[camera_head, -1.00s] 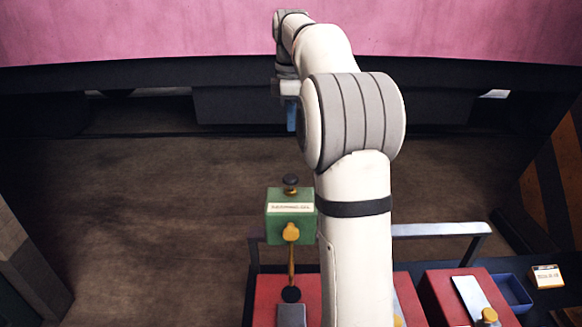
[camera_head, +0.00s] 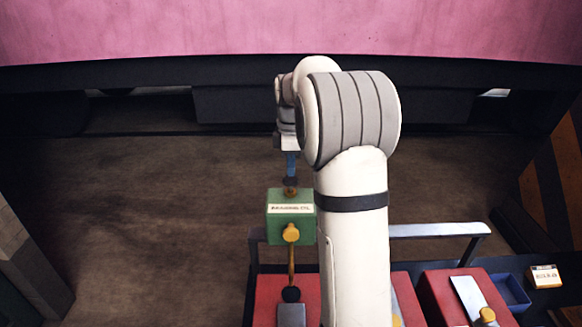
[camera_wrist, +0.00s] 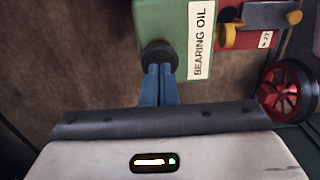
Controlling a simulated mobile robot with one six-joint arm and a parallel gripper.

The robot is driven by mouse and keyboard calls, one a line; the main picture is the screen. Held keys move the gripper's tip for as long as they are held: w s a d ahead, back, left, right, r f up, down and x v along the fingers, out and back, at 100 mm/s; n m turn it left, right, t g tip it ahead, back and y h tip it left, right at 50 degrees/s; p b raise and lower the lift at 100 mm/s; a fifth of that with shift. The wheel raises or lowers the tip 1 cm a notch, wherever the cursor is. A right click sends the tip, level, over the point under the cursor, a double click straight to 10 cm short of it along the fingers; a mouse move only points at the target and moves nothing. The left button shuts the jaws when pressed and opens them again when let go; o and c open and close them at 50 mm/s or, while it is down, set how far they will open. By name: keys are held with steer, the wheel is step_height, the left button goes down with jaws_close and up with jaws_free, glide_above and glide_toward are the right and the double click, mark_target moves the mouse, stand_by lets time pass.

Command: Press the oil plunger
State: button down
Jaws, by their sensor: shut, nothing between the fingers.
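I cannot tell whether the plunger is pushed down.
Red boxes (camera_head: 444,297) and a blue tray (camera_head: 513,292) sit at the front right, near a grey rail (camera_head: 430,230). The wrist view shows a red wheel (camera_wrist: 287,92) at the right. The brown floor (camera_head: 160,210) to the left is clear.

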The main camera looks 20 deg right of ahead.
mark_target(291, 179)
steer(key=shift+f, duration=0.6)
steer(key=shift+s+f+b, duration=0.15)
steer(key=shift+f+b, duration=0.6)
steer(key=shift+f, duration=0.7)
steer(key=shift+r+p, duration=0.4)
step_height(291, 179, up, 14)
steer(key=p, duration=0.1)
steer(key=shift+f, duration=0.15)
